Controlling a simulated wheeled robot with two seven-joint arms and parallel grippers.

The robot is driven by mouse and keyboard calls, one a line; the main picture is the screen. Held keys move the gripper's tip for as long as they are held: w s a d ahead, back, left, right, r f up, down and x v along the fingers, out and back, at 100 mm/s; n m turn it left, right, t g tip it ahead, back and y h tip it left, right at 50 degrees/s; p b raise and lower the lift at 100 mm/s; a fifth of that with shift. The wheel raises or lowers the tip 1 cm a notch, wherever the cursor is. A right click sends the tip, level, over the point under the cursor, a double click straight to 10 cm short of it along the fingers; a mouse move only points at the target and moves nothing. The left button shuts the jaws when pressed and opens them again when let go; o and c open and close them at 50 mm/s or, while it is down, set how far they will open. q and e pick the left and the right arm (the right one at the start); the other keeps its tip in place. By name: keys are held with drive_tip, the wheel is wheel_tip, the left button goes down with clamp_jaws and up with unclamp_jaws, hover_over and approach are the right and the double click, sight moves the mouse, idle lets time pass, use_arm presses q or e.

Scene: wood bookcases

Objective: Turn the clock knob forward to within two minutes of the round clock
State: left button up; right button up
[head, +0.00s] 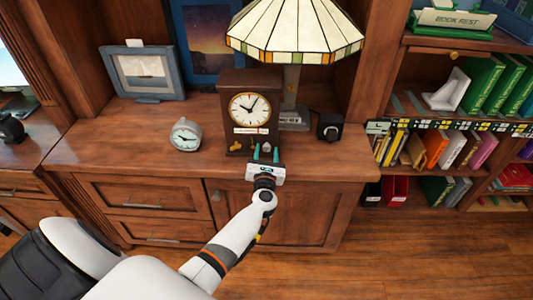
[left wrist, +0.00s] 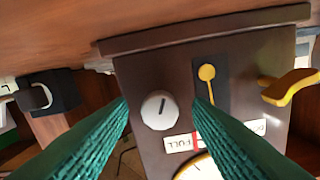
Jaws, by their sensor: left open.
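A dark wooden clock (head: 235,95) with a white dial stands on the cabinet top. The small silver round clock (head: 185,134) stands to its left, its face tilted up; its exact time is too small to read. My left gripper (head: 266,153) is at the lower front of the wooden clock. In the left wrist view, which looks upside down, the round silver knob (left wrist: 159,110) with a dark mark appears between the open teal fingers (left wrist: 161,103). I cannot tell whether they touch it. A yellow-tipped lever (left wrist: 207,73) and a yellow handle (left wrist: 291,87) are beside the knob.
A stained-glass lamp (head: 295,30) stands behind the clock, its shade overhanging. A small black box (head: 330,126) is to the right and a framed picture (head: 149,73) to the left. The cabinet top (head: 105,135) is clear at the left. A bookcase is at right.

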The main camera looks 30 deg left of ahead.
use_arm(q)
drive_tip(key=c, duration=1)
drive_tip(key=shift+m, duration=0.3)
drive_tip(key=m+p, duration=0.2)
drive_tip(key=m, duration=0.2)
drive_tip(key=shift+d+m, duration=0.1)
drive_tip(key=shift+m, duration=0.2)
drive_tip(key=m+p, duration=0.1)
drive_tip(key=m, duration=0.2)
drive_tip(key=shift+m+p, duration=0.3)
drive_tip(key=shift+m, duration=1.2)
drive_tip(key=shift+f, duration=0.1)
